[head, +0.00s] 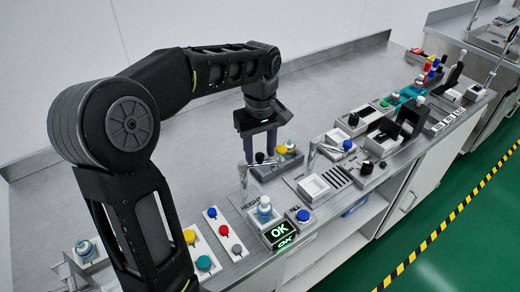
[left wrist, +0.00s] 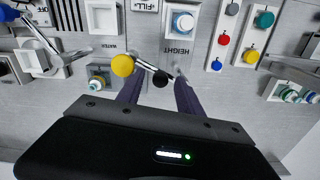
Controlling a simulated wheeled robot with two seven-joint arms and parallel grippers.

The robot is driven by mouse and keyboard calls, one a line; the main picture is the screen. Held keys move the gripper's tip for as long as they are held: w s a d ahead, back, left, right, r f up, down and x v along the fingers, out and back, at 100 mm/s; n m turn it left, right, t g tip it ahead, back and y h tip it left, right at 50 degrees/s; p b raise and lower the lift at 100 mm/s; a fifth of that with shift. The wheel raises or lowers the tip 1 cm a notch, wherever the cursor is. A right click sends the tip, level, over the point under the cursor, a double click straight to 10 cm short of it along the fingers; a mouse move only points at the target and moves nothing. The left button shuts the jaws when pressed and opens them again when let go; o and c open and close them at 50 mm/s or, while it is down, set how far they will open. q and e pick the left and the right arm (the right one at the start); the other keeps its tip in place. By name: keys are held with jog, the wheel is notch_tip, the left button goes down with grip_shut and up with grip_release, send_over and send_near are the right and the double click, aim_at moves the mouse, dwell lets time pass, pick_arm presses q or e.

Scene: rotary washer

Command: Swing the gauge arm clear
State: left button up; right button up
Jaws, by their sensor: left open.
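The gauge arm is a thin metal bar that ends in a black ball knob (head: 260,157); its post stands at the HEIGHT station. In the left wrist view the black knob (left wrist: 160,80) appears between the fingertips, and the metal bar (left wrist: 150,67) runs across just ahead of them. My left gripper (head: 259,158) is open, pointing down, its two purple fingers on either side of the knob. It also shows in the left wrist view (left wrist: 159,80). I cannot tell whether a finger touches the knob. My right gripper is not in view.
A yellow ball knob (head: 282,150) is close beside my left gripper. A lit green OK display (head: 279,232) and a blue button (head: 303,215) are at the front edge. Button panels (head: 222,228) lie to the left. The back of the bench (head: 330,85) is clear.

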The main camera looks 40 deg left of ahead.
aim_at(260, 155)
pick_arm(q)
jog(key=shift+r, duration=0.1)
jog(key=shift+r, duration=0.25)
notch_tip(260, 155, up, 4)
jog(key=shift+f, duration=0.1)
notch_tip(260, 155, up, 3)
jog(key=shift+r+p, duration=0.2)
jog(key=shift+p, duration=0.8)
jog(key=shift+f, duration=0.1)
